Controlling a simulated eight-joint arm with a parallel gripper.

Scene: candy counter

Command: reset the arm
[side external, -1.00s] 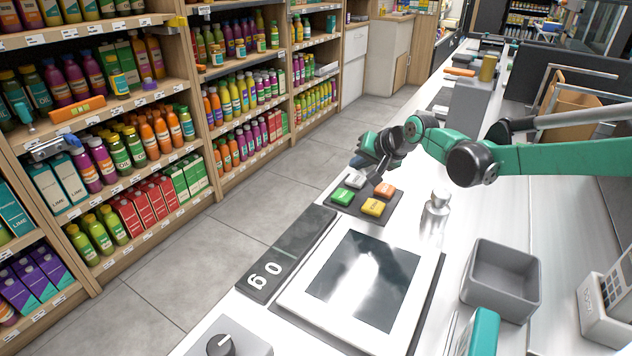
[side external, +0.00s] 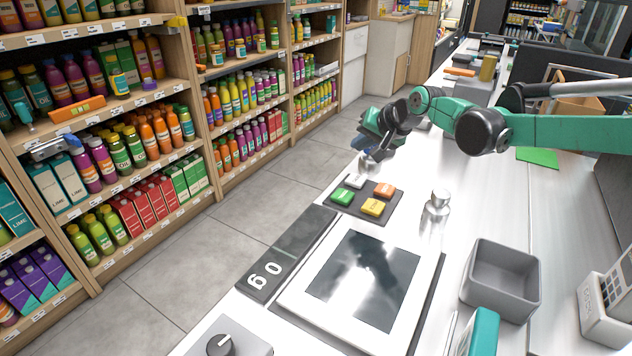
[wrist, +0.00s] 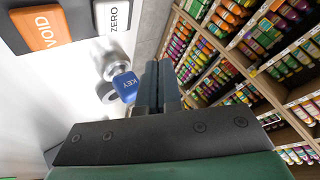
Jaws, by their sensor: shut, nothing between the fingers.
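My gripper (side external: 368,164) is in the side view beyond the button pad, raised above the counter's far-left edge. In the wrist view its two dark fingers (wrist: 160,82) are pressed together with nothing between them. A blue key tag (wrist: 126,87) marked KEY shows just left of the fingers, by a round silver lock (wrist: 106,62); I cannot tell how near the fingers are to it. My green and black arm reaches in from the right.
The button pad (side external: 350,208) holds an orange button (side external: 384,190), a yellow one, a green one and a white one. Nearer are a scale (side external: 365,275) reading 0 g, a steel shaker (side external: 437,205) and an empty grey bin (side external: 502,280). Bottle shelves stand left across the aisle.

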